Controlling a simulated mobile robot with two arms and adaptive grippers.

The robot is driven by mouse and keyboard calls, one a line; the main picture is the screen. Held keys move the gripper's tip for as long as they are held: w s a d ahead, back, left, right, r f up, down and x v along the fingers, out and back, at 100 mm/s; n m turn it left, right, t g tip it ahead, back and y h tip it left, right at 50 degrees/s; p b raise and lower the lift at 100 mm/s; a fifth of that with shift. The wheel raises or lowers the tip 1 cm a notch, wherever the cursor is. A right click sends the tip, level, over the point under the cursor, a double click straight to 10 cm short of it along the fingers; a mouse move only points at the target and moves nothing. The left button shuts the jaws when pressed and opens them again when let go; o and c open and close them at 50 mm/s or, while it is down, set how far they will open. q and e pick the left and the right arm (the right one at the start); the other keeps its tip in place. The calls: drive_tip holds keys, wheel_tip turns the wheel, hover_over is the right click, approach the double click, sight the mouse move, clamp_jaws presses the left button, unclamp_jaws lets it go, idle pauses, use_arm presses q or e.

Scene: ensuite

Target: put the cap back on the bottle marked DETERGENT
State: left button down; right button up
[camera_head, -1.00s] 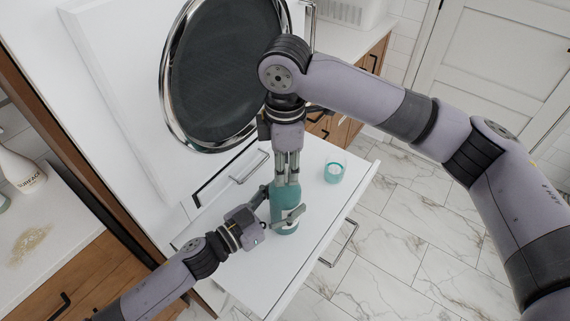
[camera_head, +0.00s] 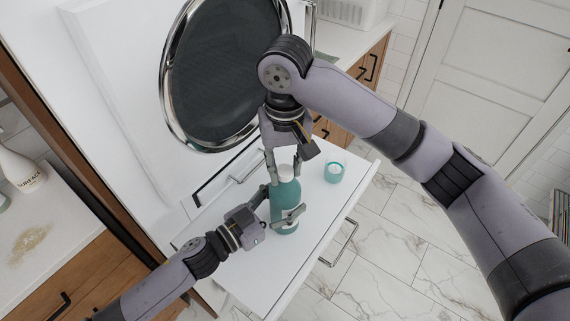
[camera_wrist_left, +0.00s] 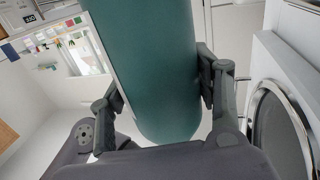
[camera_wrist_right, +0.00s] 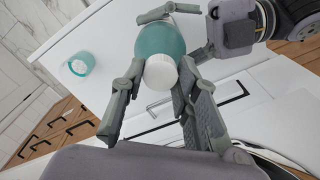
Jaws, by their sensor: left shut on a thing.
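The teal bottle (camera_head: 285,208) stands upright on the white surface. It fills the middle of the left wrist view (camera_wrist_left: 155,80); I cannot read its marking. My left gripper (camera_head: 281,204) is shut around its body from the left. The white cap (camera_head: 285,171) sits on top of the bottle and also shows in the right wrist view (camera_wrist_right: 160,73). My right gripper (camera_head: 284,165) is above the bottle with its fingers spread open on either side of the cap. One fingertip is close to the cap; I cannot tell whether it touches.
A teal cup (camera_head: 333,172) with white inside stands to the right of the bottle. A round chrome-rimmed dark door (camera_head: 223,70) is close behind my right gripper. A white bottle marked SURFACE (camera_head: 22,170) stands on the left counter. The surface's front right is clear.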

drive_tip(key=o, duration=0.3)
drive_tip(key=shift+o, duration=0.2)
drive_tip(key=shift+r, duration=2.25)
drive_tip(key=shift+c, duration=0.2)
